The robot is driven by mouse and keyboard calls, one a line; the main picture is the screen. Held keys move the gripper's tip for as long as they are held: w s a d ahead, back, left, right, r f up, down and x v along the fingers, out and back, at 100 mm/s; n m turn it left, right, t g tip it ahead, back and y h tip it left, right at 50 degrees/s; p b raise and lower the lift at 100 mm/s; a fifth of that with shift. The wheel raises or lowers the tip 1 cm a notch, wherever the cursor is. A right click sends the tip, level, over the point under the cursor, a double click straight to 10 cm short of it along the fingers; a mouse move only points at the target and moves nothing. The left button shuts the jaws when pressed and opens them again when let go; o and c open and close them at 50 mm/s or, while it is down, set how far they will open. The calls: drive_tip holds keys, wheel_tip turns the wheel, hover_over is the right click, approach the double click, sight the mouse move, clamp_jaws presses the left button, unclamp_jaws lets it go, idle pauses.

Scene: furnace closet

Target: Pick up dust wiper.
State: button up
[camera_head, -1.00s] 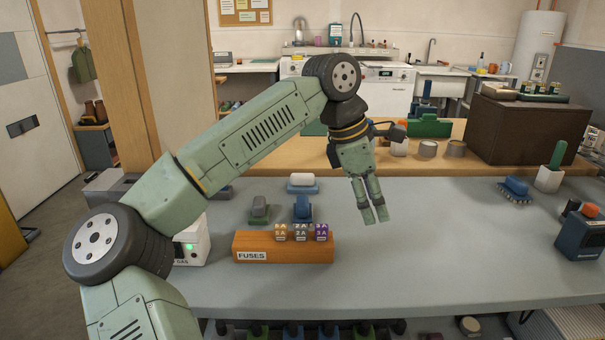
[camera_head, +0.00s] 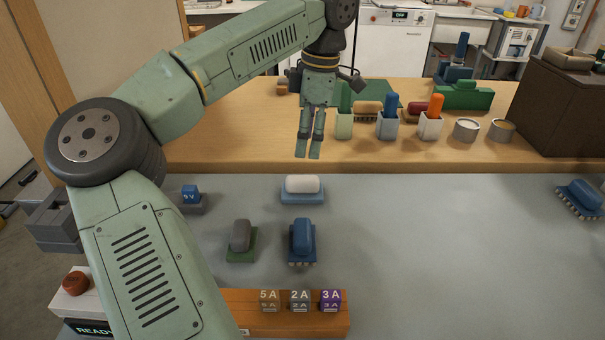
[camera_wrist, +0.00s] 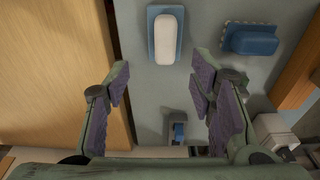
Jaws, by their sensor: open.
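No label marks the dust wiper. The likeliest match is a white rounded block on a light-blue base (camera_head: 302,186), lying on the grey worktop; it also shows at the top of the wrist view (camera_wrist: 166,38). A blue bristled brush (camera_head: 302,238) lies just in front of it, and a grey block on a green pad (camera_head: 241,238) lies front left. My gripper (camera_head: 308,150) points down above the worktop's back edge, in line with the white block. In the wrist view my gripper (camera_wrist: 162,85) is open and empty, with the white block beyond its fingertips.
A wooden fuse holder (camera_head: 255,312) stands at the front. A raised wooden counter (camera_head: 240,135) behind carries cups (camera_head: 387,125), tins (camera_head: 466,130) and a dark box (camera_head: 565,110). The worktop's right middle is clear.

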sight(303, 178)
drive_tip(key=f, duration=0.3)
drive_tip(key=shift+s+a+f+p, duration=0.25)
drive_tip(key=shift+a+f+p, duration=0.05)
drive_tip(key=shift+f, duration=0.1)
drive_tip(key=f, duration=0.2)
drive_tip(key=f+p, duration=0.1)
drive_tip(key=f, duration=0.1)
drive_tip(key=f+p, duration=0.1)
drive_tip(key=f, duration=0.1)
drive_tip(key=shift+s+a+f, duration=0.15)
drive_tip(key=shift+a+f, duration=0.05)
drive_tip(key=shift+a, duration=0.05)
clamp_jaws()
